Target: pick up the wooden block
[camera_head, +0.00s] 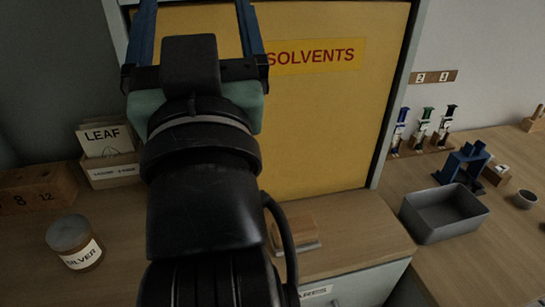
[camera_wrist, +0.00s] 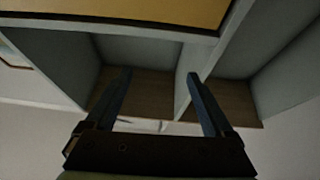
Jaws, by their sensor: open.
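My gripper (camera_wrist: 158,74) is open, its two blue fingers apart with nothing visible between them. In the head view my gripper (camera_head: 197,12) is in front of the yellow SOLVENTS panel, and its fingertips run off the top edge. A wooden block-like piece (camera_head: 293,230) lies on the wooden counter below the panel, partly hidden by my arm. A wooden block marked 8 and 12 (camera_head: 38,189) sits at the far left. A small wooden block (camera_head: 497,174) stands at the right. I cannot tell which one the task means. None of these is recognisable in the wrist view.
The yellow SOLVENTS panel (camera_head: 320,120) stands behind my arm. A SILVER jar (camera_head: 74,243) and LEAF card box (camera_head: 112,171) are at left. A grey bin (camera_head: 443,213) and blue stand (camera_head: 465,163) are at right. The wrist view shows grey compartments with a divider (camera_wrist: 188,66).

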